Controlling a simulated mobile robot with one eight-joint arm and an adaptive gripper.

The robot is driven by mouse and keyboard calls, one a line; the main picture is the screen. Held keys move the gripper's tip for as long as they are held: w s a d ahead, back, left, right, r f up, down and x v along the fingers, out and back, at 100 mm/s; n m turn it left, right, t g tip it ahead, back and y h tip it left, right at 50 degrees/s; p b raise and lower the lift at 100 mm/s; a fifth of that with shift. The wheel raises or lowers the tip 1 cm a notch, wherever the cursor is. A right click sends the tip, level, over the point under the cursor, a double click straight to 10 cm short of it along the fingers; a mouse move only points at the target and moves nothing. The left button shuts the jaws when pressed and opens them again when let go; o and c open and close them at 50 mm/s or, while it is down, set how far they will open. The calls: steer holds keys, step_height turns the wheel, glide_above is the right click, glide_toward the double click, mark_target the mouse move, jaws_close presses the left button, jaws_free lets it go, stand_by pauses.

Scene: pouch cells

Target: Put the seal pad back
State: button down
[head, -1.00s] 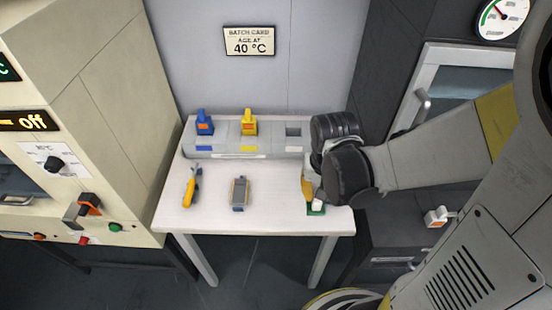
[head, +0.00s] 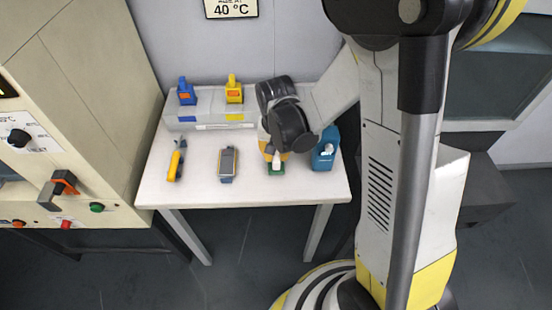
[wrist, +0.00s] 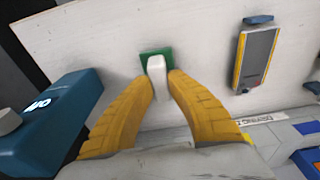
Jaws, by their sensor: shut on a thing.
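I take the seal pad to be the small green square (head: 276,169) with a white upright handle, over the right front part of the white table. In the wrist view the handle (wrist: 156,65) stands between the tips of my yellow-fingered gripper (wrist: 160,80), and the green base (wrist: 150,54) shows behind it. My gripper (head: 273,157) is shut on the handle. I cannot tell whether the base touches the table. The rack (head: 190,119) at the back of the table holds a blue piece (head: 186,92) and a yellow piece (head: 234,90). My arm hides its right end.
A grey and yellow handheld device (head: 228,164) and a yellow tool (head: 176,160) lie to the left on the table (head: 200,190). A beige machine (head: 75,110) stands at the left.

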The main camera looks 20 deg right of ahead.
steer(key=shift+f, duration=0.45)
steer(key=shift+r, duration=0.1)
steer(key=c, duration=1.4)
jaws_free()
step_height(320, 180, up, 12)
steer(key=s+p, duration=0.1)
steer(key=p, duration=0.4)
step_height(320, 180, up, 8)
steer(key=n+t, duration=0.1)
steer(key=t, duration=0.1)
glide_above(276, 160)
steer(key=s, duration=0.4)
steer(key=s+r+n+t, duration=0.2)
steer(key=s+r+t, duration=0.2)
steer(key=s, duration=0.3)
steer(key=shift+d+r+n+y, duration=0.3)
steer(key=shift+r, duration=0.2)
